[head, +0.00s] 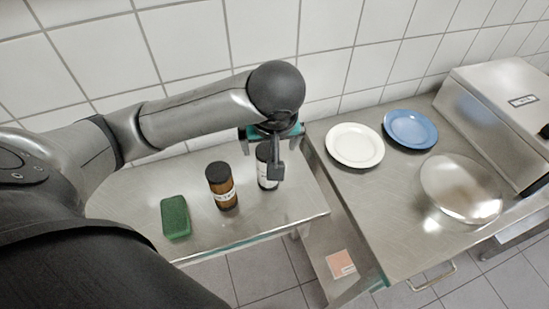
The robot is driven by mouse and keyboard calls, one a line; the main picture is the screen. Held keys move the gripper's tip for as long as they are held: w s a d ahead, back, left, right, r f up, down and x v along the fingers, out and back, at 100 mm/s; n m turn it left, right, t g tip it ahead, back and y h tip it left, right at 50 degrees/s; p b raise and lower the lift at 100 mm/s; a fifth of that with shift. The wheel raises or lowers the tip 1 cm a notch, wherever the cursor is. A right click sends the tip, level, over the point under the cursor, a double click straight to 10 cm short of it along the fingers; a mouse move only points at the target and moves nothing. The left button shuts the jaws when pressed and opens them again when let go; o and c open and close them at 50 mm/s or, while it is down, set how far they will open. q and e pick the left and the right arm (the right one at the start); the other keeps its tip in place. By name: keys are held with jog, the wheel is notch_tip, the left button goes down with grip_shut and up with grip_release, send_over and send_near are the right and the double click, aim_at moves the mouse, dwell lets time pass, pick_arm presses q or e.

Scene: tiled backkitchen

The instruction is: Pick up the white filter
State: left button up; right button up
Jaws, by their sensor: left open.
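A white cylindrical container with a dark top (264,179) stands upright on the left steel table. It is the only white item there that could be the white filter, but I cannot make out clearly what it is. My left gripper (269,153) is open at its upper part, with one dark finger in front of it, hiding part of it. I cannot tell whether the fingers touch it. My right gripper is not in view.
A brown jar with a black lid (222,187) stands just left of the container. A green sponge (175,217) lies further left. On the right counter are a white plate (354,145), a blue plate (411,129) and a steel machine (500,105). A tiled wall is behind.

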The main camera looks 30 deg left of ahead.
aim_at(268, 155)
pick_arm(q)
jog(key=x, duration=0.4)
jog(key=shift+s+f+b, duration=0.15)
jog(key=shift+s+b, duration=0.1)
jog(key=shift+b, duration=0.15)
jog(key=x, duration=0.3)
jog(key=shift+b, duration=0.3)
jog(key=shift+w+a+f, duration=0.1)
jog(key=shift+w+f, duration=0.1)
jog(key=shift+f, duration=0.25)
jog(key=shift+w+a+f, duration=0.1)
jog(key=shift+w+f, duration=0.05)
jog(key=shift+f, duration=0.1)
jog(key=b+x, duration=0.1)
jog(key=x, duration=0.2)
jog(key=shift+f, duration=0.35)
jog(key=shift+w+a+f, duration=0.15)
jog(key=shift+w+f, duration=0.05)
jog(key=shift+f, duration=0.2)
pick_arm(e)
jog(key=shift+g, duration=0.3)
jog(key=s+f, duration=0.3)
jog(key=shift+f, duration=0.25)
